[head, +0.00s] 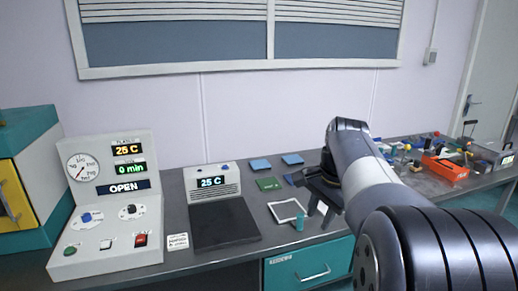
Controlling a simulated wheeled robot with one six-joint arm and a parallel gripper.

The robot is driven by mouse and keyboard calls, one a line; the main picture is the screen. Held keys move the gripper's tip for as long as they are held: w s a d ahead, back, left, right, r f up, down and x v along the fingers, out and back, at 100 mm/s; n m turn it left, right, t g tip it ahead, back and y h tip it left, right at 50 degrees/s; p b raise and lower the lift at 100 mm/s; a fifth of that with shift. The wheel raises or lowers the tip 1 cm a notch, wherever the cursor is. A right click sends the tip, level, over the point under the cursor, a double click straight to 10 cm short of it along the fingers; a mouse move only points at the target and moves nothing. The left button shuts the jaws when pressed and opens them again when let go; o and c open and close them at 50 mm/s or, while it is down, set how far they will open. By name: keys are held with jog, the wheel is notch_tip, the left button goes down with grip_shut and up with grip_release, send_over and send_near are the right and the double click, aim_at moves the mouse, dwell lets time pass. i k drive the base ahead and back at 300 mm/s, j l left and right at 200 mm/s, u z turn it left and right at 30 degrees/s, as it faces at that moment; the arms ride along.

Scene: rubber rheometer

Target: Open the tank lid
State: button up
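I cannot tell for sure which thing is the tank lid. A control panel (108,180) at the left has a round dial, displays of 25 C and 0 min, and a sign reading OPEN. To its right a small unit (213,183) shows 25 C, with a flat dark plate (222,222) in front of it. My gripper (320,212) hangs over the bench right of these, pointing down. Its two dark fingers look apart, with nothing seen between them. My wrist and arm hide part of the bench behind.
A white square frame (276,205) and a small teal cylinder (300,224) are just left of my gripper. Blue and green pads (268,184) lie behind. A teal and yellow cabinet (28,170) stands far left. An orange box (445,169) and clutter fill the right.

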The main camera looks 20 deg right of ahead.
aim_at(490, 145)
jog(key=i+l, duration=0.1)
jog(key=l, duration=0.55)
jog(key=i+l+z, duration=0.15)
jog(key=l, duration=0.45)
jog(key=i+l, duration=0.1)
jog(key=l, duration=0.55)
jog(key=i+l+z, duration=0.1)
jog(key=l, duration=0.5)
jog(key=i+l, duration=0.2)
jog(key=l, duration=0.4)
jog(key=i+l+z, duration=0.15)
jog(key=l, duration=0.45)
jog(key=i+l, duration=0.2)
jog(key=l, duration=0.4)
jog(key=i+l+z, duration=0.1)
jog(key=l, duration=0.5)
jog(key=i+l, duration=0.3)
jog(key=l, duration=0.15)
jog(key=i+l+z, duration=0.1)
jog(key=i+l, duration=0.2)
jog(key=l, duration=0.15)
jog(key=i+l, duration=0.3)
jog(key=l, duration=0.15)
